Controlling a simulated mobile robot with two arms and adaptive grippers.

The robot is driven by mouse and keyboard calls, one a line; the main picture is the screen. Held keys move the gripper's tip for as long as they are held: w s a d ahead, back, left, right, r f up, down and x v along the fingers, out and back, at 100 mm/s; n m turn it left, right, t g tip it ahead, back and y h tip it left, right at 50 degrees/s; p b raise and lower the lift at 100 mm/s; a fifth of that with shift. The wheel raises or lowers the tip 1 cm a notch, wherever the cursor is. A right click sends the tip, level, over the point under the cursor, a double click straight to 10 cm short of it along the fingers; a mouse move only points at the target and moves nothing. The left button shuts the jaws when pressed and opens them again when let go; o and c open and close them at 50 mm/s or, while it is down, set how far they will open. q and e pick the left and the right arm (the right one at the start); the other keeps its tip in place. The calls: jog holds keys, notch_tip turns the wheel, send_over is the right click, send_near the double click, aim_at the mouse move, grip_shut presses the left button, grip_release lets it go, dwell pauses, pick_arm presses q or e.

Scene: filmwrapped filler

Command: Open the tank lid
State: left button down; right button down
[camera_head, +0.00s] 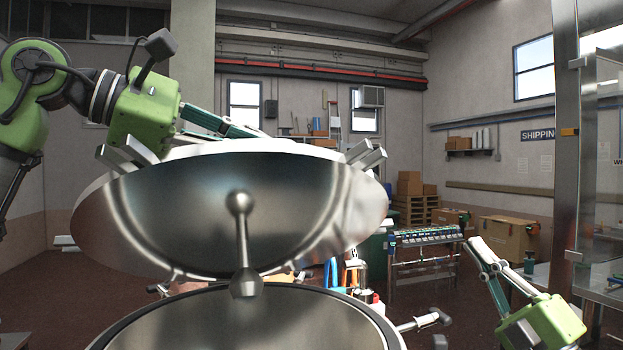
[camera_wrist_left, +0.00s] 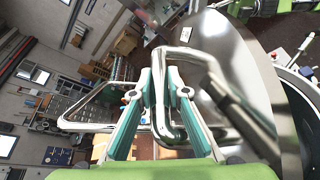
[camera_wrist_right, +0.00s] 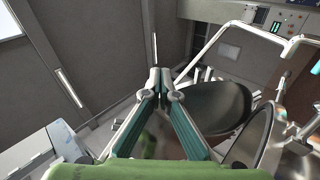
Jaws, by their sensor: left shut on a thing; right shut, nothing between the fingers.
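The tank lid (camera_head: 130,205) is a large round metal disc, raised and steeply tilted, its shiny underside facing me. A rod with a ball end (camera_head: 239,202) stands in front of it. The open tank (camera_head: 383,318) with its dark rim lies below. My left gripper reaches behind the lid's top edge in the head view, fingertips hidden there. In the left wrist view my left gripper (camera_wrist_left: 160,78) is shut on a bent metal bar handle (camera_wrist_left: 186,52) beside the lid (camera_wrist_left: 240,60). My right gripper (camera_head: 482,250) is shut and empty, right of the tank, apart from it; it also shows in the right wrist view (camera_wrist_right: 160,78).
A rack-like machine (camera_head: 425,236) stands behind, right of the lid. Cardboard boxes (camera_head: 410,184) are stacked at the back. A metal post with clear panels (camera_head: 575,150) rises at the right. A metal fitting (camera_head: 425,320) sticks out from the tank's right side.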

pick_arm(q)
jog(key=shift+f, duration=0.1)
pick_arm(e)
jog(key=s+a+r+n+g+y, duration=0.4)
jog(key=s+a+n+g+y, duration=0.45)
jog(key=a+n, duration=0.25)
jog(key=n+g+y, duration=0.4)
jog(key=n+g, duration=0.4)
jog(key=g, duration=0.2)
send_near(280, 157)
jog(key=s+a, duration=0.2)
jog(key=a, duration=0.2)
pick_arm(q)
jog(key=shift+w, duration=0.1)
pick_arm(e)
jog(key=w+r, duration=0.2)
jog(key=r, duration=0.1)
jog(key=shift+w+h, duration=0.15)
jog(key=shift+h, duration=0.1)
jog(key=shift+w+a+r, duration=0.1)
jog(key=shift+w+r, duration=0.1)
jog(key=shift+r, duration=0.05)
